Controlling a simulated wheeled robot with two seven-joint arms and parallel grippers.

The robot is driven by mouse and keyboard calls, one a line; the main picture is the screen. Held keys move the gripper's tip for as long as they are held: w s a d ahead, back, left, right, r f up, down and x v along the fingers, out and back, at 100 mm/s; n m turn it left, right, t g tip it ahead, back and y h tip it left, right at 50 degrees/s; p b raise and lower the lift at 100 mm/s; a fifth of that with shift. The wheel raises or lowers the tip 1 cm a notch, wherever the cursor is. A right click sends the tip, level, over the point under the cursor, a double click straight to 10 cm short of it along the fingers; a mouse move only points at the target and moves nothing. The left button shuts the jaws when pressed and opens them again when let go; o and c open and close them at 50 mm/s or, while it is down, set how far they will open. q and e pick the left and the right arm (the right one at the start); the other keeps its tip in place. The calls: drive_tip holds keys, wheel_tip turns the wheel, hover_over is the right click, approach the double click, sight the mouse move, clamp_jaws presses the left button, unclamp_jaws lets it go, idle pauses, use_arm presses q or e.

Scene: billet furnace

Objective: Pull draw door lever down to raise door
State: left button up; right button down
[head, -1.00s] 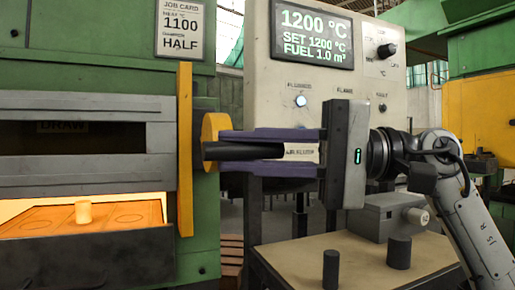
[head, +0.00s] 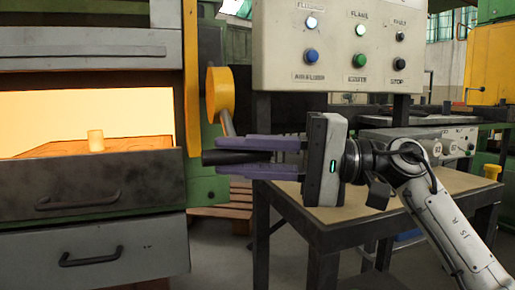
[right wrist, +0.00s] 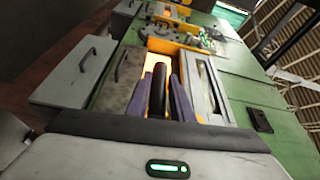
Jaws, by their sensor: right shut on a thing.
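The door lever has a yellow hub (head: 220,95) and a short metal arm running down to a dark handle (head: 216,158). My right gripper (head: 222,156) is shut on that handle, with a purple finger above and below it. In the right wrist view the dark handle (right wrist: 157,92) lies between the purple fingers. The grey draw door (head: 85,50) stands above a wide glowing furnace opening (head: 60,120). My left gripper is out of view.
Below the opening are two grey drawer fronts with handles (head: 92,258). A control panel (head: 340,45) with lit buttons stands behind the lever. A tan-topped table (head: 335,208) is below my right gripper. A yellow upright bar (head: 192,75) runs beside the door.

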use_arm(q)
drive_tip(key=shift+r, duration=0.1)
use_arm(e)
drive_tip(key=shift+w+f, duration=0.3)
drive_tip(key=shift+w, duration=0.05)
drive_tip(key=c, duration=1.9)
unclamp_jaws()
drive_tip(key=shift+c, duration=0.2)
drive_tip(key=o, duration=0.3)
drive_tip(key=shift+w+a+f, duration=0.1)
drive_tip(key=shift+w+a, duration=0.05)
drive_tip(key=shift+a, duration=0.05)
drive_tip(key=shift+d, duration=0.2)
